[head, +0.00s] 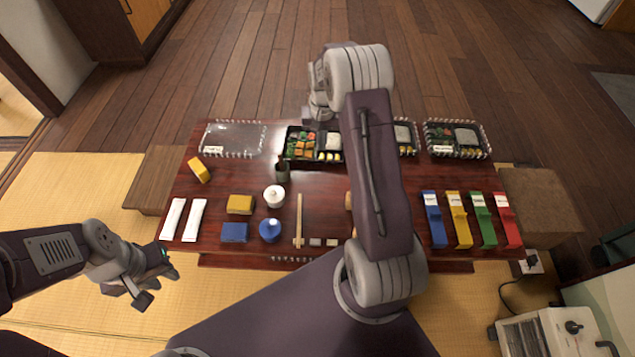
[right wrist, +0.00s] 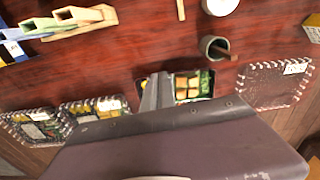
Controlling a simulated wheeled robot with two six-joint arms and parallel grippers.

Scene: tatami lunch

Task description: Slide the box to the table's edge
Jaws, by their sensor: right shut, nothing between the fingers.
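The open black lunch box (head: 313,157) with vegetables and rice lies at the far side of the low red-brown table (head: 335,215). It also shows in the right wrist view (right wrist: 193,88), partly hidden by my gripper. My right gripper (head: 318,112) is shut and empty, pointing down at the box's far side. In the right wrist view its fingers (right wrist: 156,92) overlap the box; I cannot tell whether they touch it. My left gripper (head: 155,283) is open and empty, off the table's near left corner.
Two more lunch boxes (head: 457,152) stand to the right, one partly behind my right arm. A clear tray (head: 232,139) lies left. A dark cup (head: 282,173), a white pot (head: 274,196) and chopsticks (head: 299,220) stand nearer. Coloured holders (head: 459,220) line the right.

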